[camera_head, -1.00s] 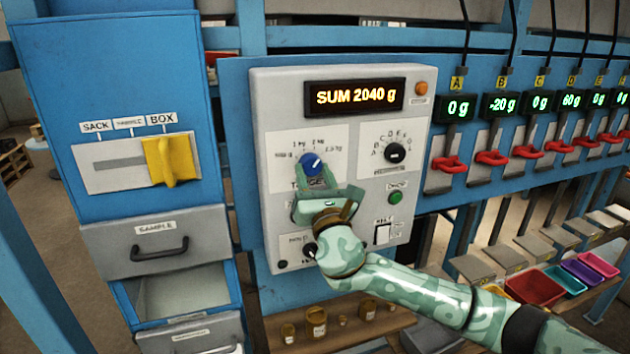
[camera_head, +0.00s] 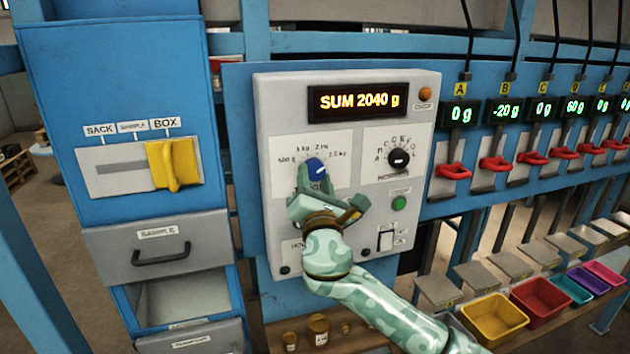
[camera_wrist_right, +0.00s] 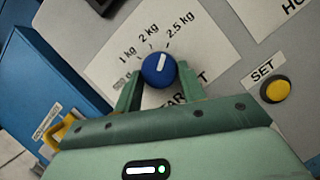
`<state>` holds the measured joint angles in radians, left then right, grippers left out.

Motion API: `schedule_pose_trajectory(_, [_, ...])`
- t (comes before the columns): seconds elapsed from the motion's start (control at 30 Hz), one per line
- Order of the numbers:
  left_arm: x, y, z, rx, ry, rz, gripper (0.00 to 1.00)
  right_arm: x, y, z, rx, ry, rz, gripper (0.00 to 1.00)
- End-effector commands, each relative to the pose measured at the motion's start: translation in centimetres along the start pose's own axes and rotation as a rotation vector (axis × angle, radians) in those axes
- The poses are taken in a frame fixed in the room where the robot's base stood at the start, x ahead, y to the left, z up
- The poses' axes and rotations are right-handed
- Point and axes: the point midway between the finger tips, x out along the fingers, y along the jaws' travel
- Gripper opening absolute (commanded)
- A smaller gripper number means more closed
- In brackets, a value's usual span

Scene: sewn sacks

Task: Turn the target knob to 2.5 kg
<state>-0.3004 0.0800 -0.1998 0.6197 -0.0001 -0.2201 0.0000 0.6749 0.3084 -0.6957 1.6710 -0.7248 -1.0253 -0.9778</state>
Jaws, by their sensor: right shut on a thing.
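The blue target knob (camera_head: 314,173) sits on the grey control panel (camera_head: 262,130), below the display reading SUM 2040 g. It also shows in the right wrist view (camera_wrist_right: 159,71), on a white dial card with 1 kg, 2 kg and 2.5 kg marks. Its white pointer line slants up and right, toward the 2.5 kg side of the scale; whether it sits exactly on that mark is hard to tell. My right gripper (camera_head: 315,185) is shut on the knob, with a finger on each side in the wrist view (camera_wrist_right: 158,85). My left gripper is not in view.
A black selector knob (camera_head: 398,159) and a green button (camera_head: 399,203) sit right of the target dial. A yellow SET button (camera_wrist_right: 275,89) shows in the wrist view. A yellow slider handle (camera_head: 173,164) is at left; red levers (camera_head: 454,171) line the right.

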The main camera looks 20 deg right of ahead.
Motion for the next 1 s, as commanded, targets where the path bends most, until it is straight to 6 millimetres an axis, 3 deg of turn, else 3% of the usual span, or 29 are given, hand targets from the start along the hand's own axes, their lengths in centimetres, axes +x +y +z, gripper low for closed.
schedule_pose_trajectory(0.2, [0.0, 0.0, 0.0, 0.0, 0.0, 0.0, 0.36, 0.1, 0.0, 0.1, 0.003, -0.003, 0.0, 0.17])
schedule_pose_trajectory(0.23, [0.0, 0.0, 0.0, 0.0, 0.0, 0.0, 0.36, 0.1, 0.0, 0.1, 0.003, -0.003, 0.0, 0.48])
schedule_pose_trajectory(0.3, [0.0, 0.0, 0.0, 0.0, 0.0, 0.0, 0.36, 0.1, 0.0, 0.1, 0.003, -0.002, 0.001, 0.62])
schedule_pose_trajectory(0.67, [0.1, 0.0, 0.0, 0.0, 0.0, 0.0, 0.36, -0.7, 0.0, 0.0, 0.001, 0.0, 0.002, 0.62])
schedule_pose_trajectory(0.77, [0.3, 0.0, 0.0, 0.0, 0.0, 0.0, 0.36, -2.3, -0.1, -0.1, 0.003, 0.002, 0.001, 0.62])
schedule_pose_trajectory(1.0, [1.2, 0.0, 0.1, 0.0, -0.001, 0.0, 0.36, -8.8, -0.1, -0.2, 0.005, 0.003, 0.0, 0.62])
